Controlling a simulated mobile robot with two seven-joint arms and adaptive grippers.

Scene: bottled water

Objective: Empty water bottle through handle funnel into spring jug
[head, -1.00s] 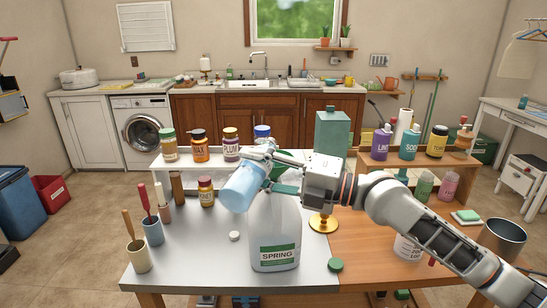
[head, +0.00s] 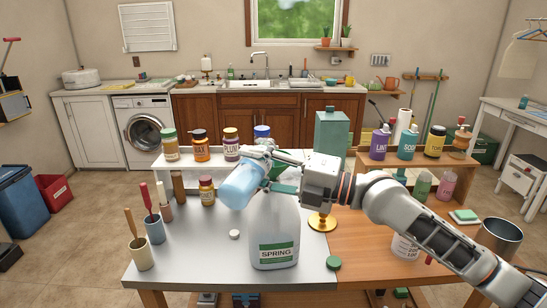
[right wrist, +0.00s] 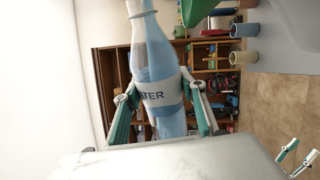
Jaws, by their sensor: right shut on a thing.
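The spring jug (head: 274,235), translucent with a green SPRING label, stands upright on the grey tabletop. My right gripper (head: 268,170) is shut on the light blue water bottle (head: 238,188), which is tilted above and to the left of the jug's top. The bottle's broad base points to the lower left in the head view. In the right wrist view the bottle (right wrist: 160,90) sits between both fingers, with its neck toward the top edge and some liquid inside. The jug's mouth is hidden behind the gripper. A bit of dark green shows there, but I cannot tell if it is the funnel.
A green cap (head: 334,263) and a white cap (head: 235,234) lie near the jug. Jars stand on the white shelf (head: 190,162) behind, and a teal container (head: 331,132) is at the back.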

